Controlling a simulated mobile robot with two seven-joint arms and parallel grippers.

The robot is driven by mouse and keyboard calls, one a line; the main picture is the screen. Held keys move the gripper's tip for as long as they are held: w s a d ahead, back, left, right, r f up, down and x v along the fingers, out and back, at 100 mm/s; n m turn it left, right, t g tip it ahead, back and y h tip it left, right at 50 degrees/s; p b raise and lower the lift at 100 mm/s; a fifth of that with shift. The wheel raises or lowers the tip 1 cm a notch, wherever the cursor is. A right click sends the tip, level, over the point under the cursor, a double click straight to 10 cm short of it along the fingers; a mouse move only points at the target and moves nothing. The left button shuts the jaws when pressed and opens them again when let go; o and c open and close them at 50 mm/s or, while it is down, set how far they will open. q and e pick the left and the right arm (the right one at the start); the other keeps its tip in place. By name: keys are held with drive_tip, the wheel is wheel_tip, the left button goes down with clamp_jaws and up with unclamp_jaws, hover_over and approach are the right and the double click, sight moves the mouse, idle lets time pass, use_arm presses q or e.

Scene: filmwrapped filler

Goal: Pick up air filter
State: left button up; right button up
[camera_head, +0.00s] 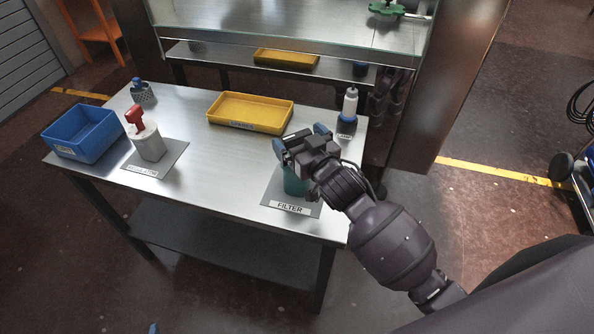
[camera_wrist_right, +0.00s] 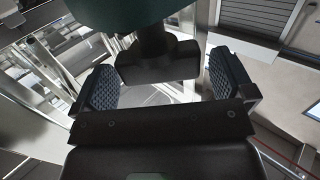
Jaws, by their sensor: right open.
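The air filter (camera_head: 294,184) is a teal, upright piece on a grey mat (camera_head: 272,198) labelled FILTER at the table's front right. My right gripper (camera_head: 301,140) is above it and hides its upper part. In the right wrist view, a dark teal rounded body (camera_wrist_right: 130,10) fills the top edge. A dark stem and block (camera_wrist_right: 157,62) below it lie between the two blue-padded fingers. My right gripper is open, with gaps visible beside both pads. I cannot tell whether the block belongs to the filter.
On the metal table (camera_head: 215,170) stand a yellow tray (camera_head: 213,109), a blue bin (camera_head: 112,134), a grey piece with a red top (camera_head: 149,143), a small blue-capped item (camera_head: 139,92) and a white bottle (camera_head: 350,103). The table's middle is clear. A glass-fronted cabinet (camera_head: 440,90) stands behind.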

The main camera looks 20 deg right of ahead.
drive_tip(key=shift+w+a+f, duration=0.1)
drive_tip(key=shift+w+a, duration=0.05)
drive_tip(key=shift+w, duration=0.45)
drive_tip(key=shift+c, duration=0.3)
drive_tip(key=c, duration=1.4)
drive_tip(key=shift+c, duration=1.3)
drive_tip(key=shift+r, duration=0.2)
